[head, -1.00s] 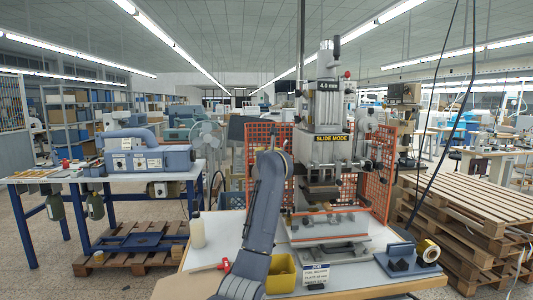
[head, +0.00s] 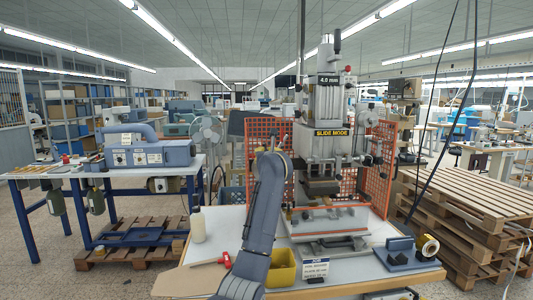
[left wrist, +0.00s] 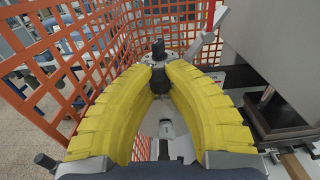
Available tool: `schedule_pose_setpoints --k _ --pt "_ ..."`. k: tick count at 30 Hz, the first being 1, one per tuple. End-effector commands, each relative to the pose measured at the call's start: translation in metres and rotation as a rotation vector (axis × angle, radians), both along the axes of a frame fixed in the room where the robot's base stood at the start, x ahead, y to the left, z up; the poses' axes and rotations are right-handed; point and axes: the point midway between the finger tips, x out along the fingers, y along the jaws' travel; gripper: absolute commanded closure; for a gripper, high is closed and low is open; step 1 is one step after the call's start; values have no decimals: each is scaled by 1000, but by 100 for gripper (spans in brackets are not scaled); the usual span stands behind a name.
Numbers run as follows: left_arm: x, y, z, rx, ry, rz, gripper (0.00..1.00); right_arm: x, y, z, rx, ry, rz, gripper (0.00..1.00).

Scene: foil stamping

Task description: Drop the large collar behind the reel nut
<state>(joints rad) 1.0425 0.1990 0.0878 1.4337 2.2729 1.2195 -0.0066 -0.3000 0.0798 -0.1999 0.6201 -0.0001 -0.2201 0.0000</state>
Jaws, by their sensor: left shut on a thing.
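My left arm rises from the bottom middle of the head view to the left side of the stamping press (head: 325,120); its fingers are hard to make out there. In the left wrist view, the yellow fingers of my left gripper (left wrist: 159,70) curve together and are shut on a small dark piece (left wrist: 160,80), which may be the large collar. Most of it is hidden between the fingertips. Just beyond the tips a black knob (left wrist: 158,47) stands on a grey part; I cannot tell whether it is the reel nut. My right gripper is not in view.
An orange mesh guard (left wrist: 90,60) stands close on the left of my left gripper. The press's dark plate (left wrist: 275,115) is close on the right. On the table are a yellow bin (head: 282,268), a white bottle (head: 198,226) and a tape roll (head: 426,247).

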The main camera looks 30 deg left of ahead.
Motion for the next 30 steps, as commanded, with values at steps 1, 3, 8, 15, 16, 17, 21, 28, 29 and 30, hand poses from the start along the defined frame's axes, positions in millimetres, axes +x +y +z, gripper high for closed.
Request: schedule_pose_setpoints --k 1,3,8,15,16,17,21,28,29,30 --pt "0 0 -1 1 -1 0 100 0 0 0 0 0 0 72" --pt "0 0 -2 1 -1 0 100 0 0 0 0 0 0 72" --pt "0 0 -1 1 -1 0 69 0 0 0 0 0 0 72" --pt "0 0 -2 -1 1 0 62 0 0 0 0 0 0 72" --pt "0 0 -2 -1 1 0 62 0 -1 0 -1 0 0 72" --pt "0 0 -2 -1 1 0 62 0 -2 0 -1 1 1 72" --pt "-4 -4 -2 -1 1 0 62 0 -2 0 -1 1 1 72" --pt "-26 -22 -1 -1 -1 -2 62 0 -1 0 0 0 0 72" --pt "-30 -26 0 0 -2 -2 62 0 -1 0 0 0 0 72" --pt "-36 -29 0 -1 -2 -2 62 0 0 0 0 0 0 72"
